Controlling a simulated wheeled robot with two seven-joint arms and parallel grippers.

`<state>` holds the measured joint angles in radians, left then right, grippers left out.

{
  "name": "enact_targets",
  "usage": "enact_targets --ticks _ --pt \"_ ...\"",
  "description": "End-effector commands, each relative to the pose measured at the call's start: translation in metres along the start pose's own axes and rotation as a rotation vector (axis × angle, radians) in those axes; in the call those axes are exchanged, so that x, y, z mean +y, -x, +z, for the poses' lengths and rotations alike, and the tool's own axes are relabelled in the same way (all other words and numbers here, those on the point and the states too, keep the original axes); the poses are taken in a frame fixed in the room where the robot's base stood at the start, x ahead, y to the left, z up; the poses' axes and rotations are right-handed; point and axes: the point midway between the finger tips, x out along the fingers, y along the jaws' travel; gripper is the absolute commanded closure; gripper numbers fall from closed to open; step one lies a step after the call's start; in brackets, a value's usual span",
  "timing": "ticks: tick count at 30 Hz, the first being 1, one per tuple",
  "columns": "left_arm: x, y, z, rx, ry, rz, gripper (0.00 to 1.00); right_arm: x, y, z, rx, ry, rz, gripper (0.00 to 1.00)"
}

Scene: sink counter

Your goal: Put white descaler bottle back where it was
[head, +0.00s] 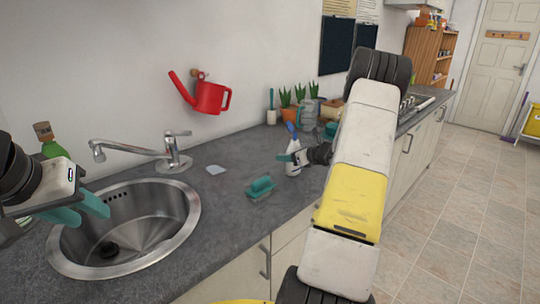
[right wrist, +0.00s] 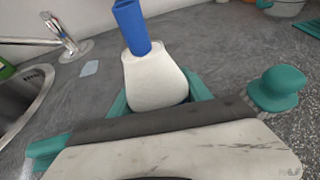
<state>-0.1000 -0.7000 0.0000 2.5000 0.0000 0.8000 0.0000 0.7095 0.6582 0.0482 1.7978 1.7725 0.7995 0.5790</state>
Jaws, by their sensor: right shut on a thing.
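The white descaler bottle (head: 293,169) has a blue top and stands upright at the counter's middle. In the right wrist view the bottle (right wrist: 155,82) sits between the teal fingers. My right gripper (head: 296,157) is shut around the bottle's body. The arm hides part of the area to its right. I cannot tell whether the bottle's base touches the counter. My left gripper (head: 80,210) is over the sink at the left, its teal fingers apart and empty.
A teal brush (head: 262,188) lies between the bottle and the steel sink (head: 190,215). A faucet (head: 165,155) stands behind the sink. The grey counter (head: 225,185) is clear around a small pale sponge (head: 216,170).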

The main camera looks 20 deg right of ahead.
Motion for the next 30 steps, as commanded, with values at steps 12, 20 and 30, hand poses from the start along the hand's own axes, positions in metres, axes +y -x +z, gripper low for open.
enact_targets --ticks 12,20,30 --pt "0.0 0.0 0.0 0.0 0.0 0.0 0.64 0.0 -0.001 -0.004 -0.001 0.001 -0.001 0.34" --pt "0.0 0.0 0.0 0.0 0.0 0.0 0.64 0.0 -0.001 -0.004 -0.001 0.001 -0.001 0.22" --pt "0.0 0.0 0.0 0.0 0.0 0.0 0.64 -0.002 0.023 -0.001 0.0 0.001 -0.004 0.22"
